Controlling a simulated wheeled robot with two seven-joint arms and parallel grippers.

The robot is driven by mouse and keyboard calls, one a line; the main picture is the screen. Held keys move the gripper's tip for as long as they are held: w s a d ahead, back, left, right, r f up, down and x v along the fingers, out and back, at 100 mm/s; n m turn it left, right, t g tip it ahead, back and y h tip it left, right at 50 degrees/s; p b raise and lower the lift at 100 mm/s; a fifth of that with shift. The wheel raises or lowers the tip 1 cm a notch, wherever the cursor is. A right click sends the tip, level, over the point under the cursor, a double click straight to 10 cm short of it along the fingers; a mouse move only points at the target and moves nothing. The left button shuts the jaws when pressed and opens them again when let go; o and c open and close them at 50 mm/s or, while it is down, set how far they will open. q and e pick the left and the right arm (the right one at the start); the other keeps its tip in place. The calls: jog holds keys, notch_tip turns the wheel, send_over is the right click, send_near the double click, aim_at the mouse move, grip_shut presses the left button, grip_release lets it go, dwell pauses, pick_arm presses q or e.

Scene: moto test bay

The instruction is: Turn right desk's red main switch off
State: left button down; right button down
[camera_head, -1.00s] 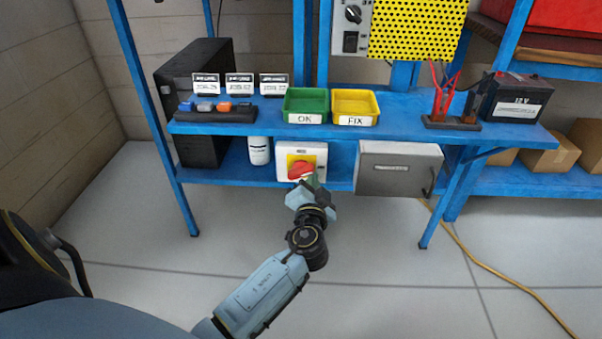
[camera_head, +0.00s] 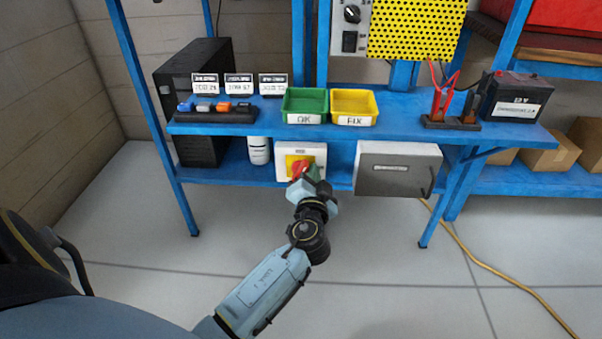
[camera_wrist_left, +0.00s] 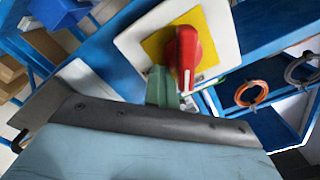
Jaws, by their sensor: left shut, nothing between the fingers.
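The red main switch (camera_head: 298,168) is a rotary knob on a yellow plate in a white box (camera_head: 318,151), mounted under the desk top. In the left wrist view the red knob (camera_wrist_left: 187,55) stands close to upright on its yellow square. My left gripper (camera_head: 313,174) is at the lower right of the knob in the head view and covers part of it. In the left wrist view its green fingertips (camera_wrist_left: 161,86) are together and empty, right beside the knob's lower part. I cannot tell whether they touch it. My right gripper is not in view.
A grey box (camera_head: 393,170) hangs right of the switch, and a white bottle (camera_head: 259,151) stands left of it. Above are green (camera_head: 304,101) and yellow (camera_head: 353,104) trays and a battery (camera_head: 515,98). A yellow cable (camera_head: 480,258) crosses the open floor.

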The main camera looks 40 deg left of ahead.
pick_arm(q)
jog(key=shift+s+a+r, duration=0.15)
jog(key=shift+s+a, duration=0.15)
jog(key=shift+a, duration=0.05)
dwell(0.6)
jog(key=b+v, duration=0.2)
jog(key=v, duration=0.6)
jog(key=shift+w+d+f, duration=0.25)
jog(key=shift+d+f, duration=0.05)
jog(key=shift+d, duration=0.05)
dwell(0.6)
dwell(0.3)
